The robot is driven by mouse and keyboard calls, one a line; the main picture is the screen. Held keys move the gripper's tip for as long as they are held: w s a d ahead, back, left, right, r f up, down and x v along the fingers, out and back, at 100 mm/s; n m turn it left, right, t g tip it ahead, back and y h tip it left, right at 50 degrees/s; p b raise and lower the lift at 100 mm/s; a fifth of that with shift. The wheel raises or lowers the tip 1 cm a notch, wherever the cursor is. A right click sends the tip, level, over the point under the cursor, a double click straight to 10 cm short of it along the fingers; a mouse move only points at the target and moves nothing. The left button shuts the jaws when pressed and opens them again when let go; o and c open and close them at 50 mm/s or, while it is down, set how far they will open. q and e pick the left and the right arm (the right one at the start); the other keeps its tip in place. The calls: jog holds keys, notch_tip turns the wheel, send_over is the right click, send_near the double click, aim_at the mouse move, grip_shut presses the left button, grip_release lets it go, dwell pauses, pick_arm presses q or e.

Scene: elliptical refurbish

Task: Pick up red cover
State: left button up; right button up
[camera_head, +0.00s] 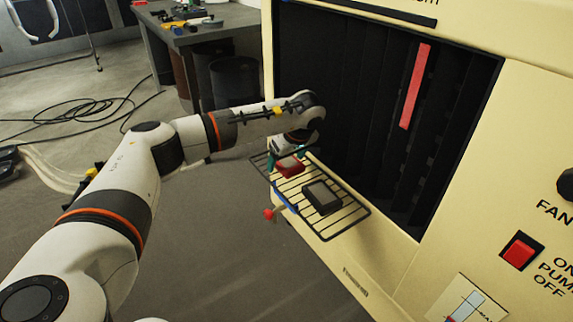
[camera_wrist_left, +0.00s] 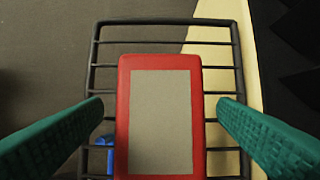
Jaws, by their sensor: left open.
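The red cover (camera_head: 290,168) lies on the black wire rack (camera_head: 329,236) at the machine's front. In the left wrist view the red cover (camera_wrist_left: 160,120) is a red-rimmed rectangle with a grey-beige middle, its near end cut off by the picture's edge. My left gripper (camera_head: 286,160) points down over it. The green fingers are open, one on each side of the cover, with gaps to both its long edges. The left gripper (camera_wrist_left: 160,104) holds nothing. My right gripper is in neither view.
A dark grey block (camera_head: 322,196) lies on the rack beside the cover. A red knob (camera_head: 269,213) sticks out below the rack. The cream machine (camera_head: 510,150) has a dark slatted opening with a red strip (camera_head: 415,87). A workbench (camera_head: 190,28) stands behind; cables lie on the floor.

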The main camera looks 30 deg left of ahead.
pick_arm(q)
jog(key=shift+f, duration=0.1)
jog(key=shift+c, duration=0.8)
jog(key=c, duration=1.1)
